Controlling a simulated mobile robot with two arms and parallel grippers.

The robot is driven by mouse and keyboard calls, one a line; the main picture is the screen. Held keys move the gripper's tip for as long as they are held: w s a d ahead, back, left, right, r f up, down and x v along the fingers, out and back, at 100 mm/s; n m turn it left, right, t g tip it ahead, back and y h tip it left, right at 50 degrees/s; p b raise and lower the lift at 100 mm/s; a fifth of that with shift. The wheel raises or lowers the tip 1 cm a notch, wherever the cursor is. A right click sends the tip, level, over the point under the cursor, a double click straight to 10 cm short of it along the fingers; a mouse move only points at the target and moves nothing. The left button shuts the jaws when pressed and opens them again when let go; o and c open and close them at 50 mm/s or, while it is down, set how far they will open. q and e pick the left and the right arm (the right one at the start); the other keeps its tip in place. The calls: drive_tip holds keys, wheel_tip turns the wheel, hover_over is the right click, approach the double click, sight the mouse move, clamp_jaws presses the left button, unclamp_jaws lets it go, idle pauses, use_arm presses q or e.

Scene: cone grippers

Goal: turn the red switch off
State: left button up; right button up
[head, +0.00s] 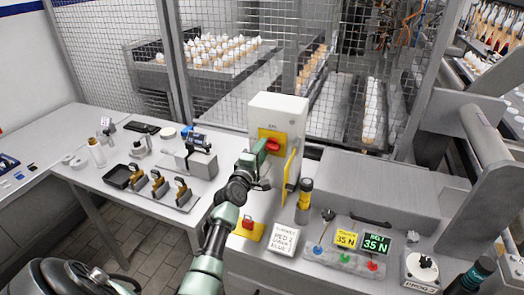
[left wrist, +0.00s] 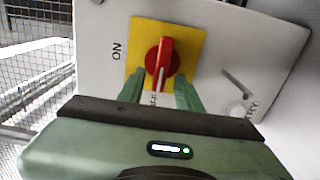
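The red switch (left wrist: 163,60) is a rotary knob on a yellow plate (left wrist: 190,40), on the front of a pale box (head: 290,106). In the left wrist view, "ON" is printed sideways left of the plate. The knob's white mark points down the picture, toward lettering partly hidden by my gripper. In the head view the switch (head: 272,145) shows just above my left gripper (head: 262,166). My left gripper (left wrist: 160,86) is open, its green fingers on either side of the knob's lower end; contact cannot be told. My right gripper is not in view.
A yellow flap (head: 290,172) stands out at the box's right side. A yellow-black cylinder (head: 305,195), a red item on a yellow base (head: 248,224) and a white sign (head: 284,239) are nearby. Wire mesh (head: 225,60) stands behind the bench.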

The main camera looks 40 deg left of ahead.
use_arm(q)
drive_tip(key=shift+s, duration=0.1)
drive_tip(key=v, duration=0.7)
drive_tip(key=shift+s, duration=0.3)
drive_tip(key=shift+d+f, duration=0.1)
drive_tip(key=shift+f, duration=0.05)
idle(0.3)
